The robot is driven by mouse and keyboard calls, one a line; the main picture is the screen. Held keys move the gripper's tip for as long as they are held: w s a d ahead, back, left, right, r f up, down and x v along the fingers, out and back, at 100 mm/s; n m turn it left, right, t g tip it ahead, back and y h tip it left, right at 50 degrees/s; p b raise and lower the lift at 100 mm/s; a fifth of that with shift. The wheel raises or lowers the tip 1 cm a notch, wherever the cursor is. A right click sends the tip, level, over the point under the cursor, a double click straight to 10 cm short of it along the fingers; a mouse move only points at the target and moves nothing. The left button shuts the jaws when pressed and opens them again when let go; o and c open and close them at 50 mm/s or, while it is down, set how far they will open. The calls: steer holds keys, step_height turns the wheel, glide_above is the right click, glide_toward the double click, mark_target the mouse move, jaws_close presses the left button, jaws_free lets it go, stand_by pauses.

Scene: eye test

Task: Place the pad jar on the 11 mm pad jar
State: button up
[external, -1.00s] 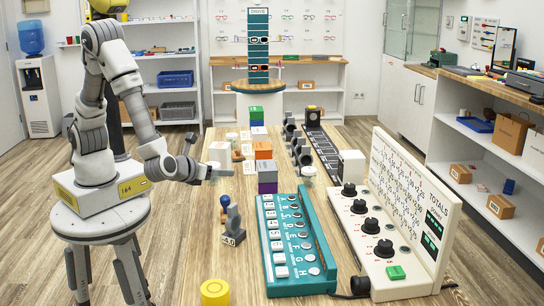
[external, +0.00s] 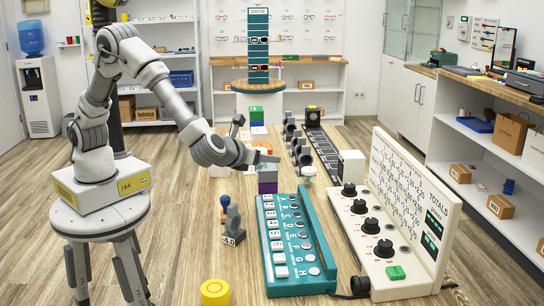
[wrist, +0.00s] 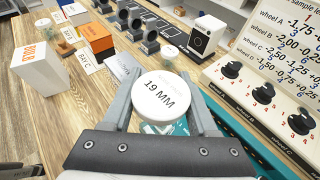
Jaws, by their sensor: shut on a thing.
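My gripper (external: 270,157) is above the table; in the wrist view (wrist: 157,90) its two fingers are shut on a pad jar (wrist: 161,98) with a white lid reading "19 MM". Clear glass shows below the lid. In the external view I cannot make out the held jar behind my gripper. Another white-lidded pad jar (external: 308,171) stands on the table to the right of my gripper. It also shows ahead in the wrist view (wrist: 168,50), apart from the held jar. Its label is too small to read.
A white box (external: 350,168) stands right of the table jar. A teal button panel (external: 292,245) lies in front. A purple block (external: 267,178) is just below my gripper. In the wrist view, a further white-lidded jar (wrist: 43,22) and an orange box (wrist: 95,38) are at left.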

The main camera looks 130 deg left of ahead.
steer(key=w+a+r, duration=0.2)
steer(key=a, duration=0.4)
steer(key=w+a+r, duration=0.2)
steer(key=a, duration=0.3)
steer(key=b, duration=0.4)
glide_above(309, 178)
steer(key=s+a, duration=0.1)
steer(key=a, duration=0.4)
step_height(309, 178, down, 7)
steer(key=shift+s+d+f+m+t+b, duration=0.1)
steer(key=shift+f+m+t+b, duration=0.15)
steer(key=shift+f, duration=0.7)
steer(key=shift+s+d+f+m+t+b, duration=0.15)
steer(key=shift+f+b, duration=0.2)
steer(key=shift+f, duration=0.6)
steer(key=shift+a+f, duration=0.1)
steer(key=shift+w+f, duration=0.1)
steer(key=shift+f, duration=0.05)
steer(key=o, duration=1.4)
steer(key=shift+c, duration=0.2)
steer(key=shift+r, duration=0.2)
